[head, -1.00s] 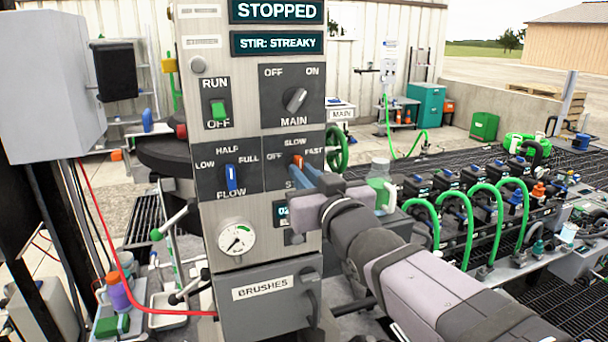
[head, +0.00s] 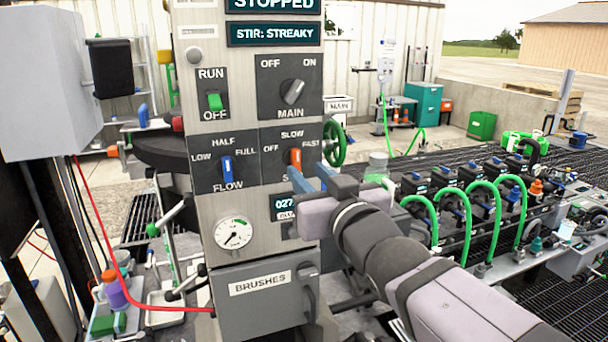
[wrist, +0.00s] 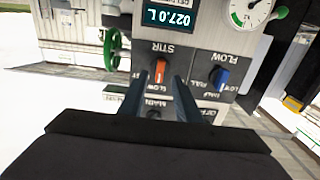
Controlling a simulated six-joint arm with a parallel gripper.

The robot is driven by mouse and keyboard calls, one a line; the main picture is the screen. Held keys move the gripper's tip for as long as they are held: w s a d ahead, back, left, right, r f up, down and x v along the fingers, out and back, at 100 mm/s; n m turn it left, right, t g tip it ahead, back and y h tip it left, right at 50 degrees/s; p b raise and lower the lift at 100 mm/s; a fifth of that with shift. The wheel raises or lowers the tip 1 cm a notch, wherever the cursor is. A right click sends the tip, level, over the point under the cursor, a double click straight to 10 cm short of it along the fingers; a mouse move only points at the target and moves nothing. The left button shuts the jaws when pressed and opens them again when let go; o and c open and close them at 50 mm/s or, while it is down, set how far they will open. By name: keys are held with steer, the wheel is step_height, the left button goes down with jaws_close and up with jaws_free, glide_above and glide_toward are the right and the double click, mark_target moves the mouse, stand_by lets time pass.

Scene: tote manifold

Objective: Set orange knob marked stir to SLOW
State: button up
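The orange stir knob (head: 296,158) is on the grey panel's dark plate, with OFF at left, SLOW above and FAST at right. It stands about upright, its upper end toward SLOW. The wrist view shows the knob (wrist: 160,71) upside down, near upright above the STIR label's opposite side. My gripper (head: 307,173) is just in front of and below the knob, its two blue fingers apart. In the wrist view my gripper (wrist: 159,84) has a clear gap between the fingertips, and the knob shows in that gap. Contact is not visible; the fingers look clear of the knob.
The blue flow knob (head: 227,170) is close on the left, pointing up at HALF. The main knob (head: 293,92) is above. A display (head: 275,34) reads STIR: STREAKY, and the one above reads STOPPED. A green handwheel (head: 334,143) is at the panel's right.

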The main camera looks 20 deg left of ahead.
steer(key=shift+v, duration=1.55)
steer(key=s+d+f+g+h, duration=0.2)
steer(key=d+f+g+h, duration=0.15)
steer(key=f, duration=0.65)
steer(key=s+d+f+g+h, duration=0.25)
steer(key=d+f, duration=0.25)
steer(key=f, duration=0.6)
steer(key=s+d+f+g+h, duration=0.25)
steer(key=d+f+h, duration=0.2)
steer(key=f, duration=0.55)
steer(key=s+d+f+m+g, duration=0.1)
steer(key=s+d+f+m, duration=0.2)
steer(key=d, duration=0.4)
steer(key=s+d+f+m+g+h, duration=0.1)
steer(key=s+d+f+m+g, duration=0.1)
steer(key=d+f, duration=0.3)
steer(key=s+d+f+m+g+h, duration=0.1)
steer(key=s+d+f+m, duration=0.3)
steer(key=d, duration=0.6)
steer(key=shift+d+f, duration=0.3)
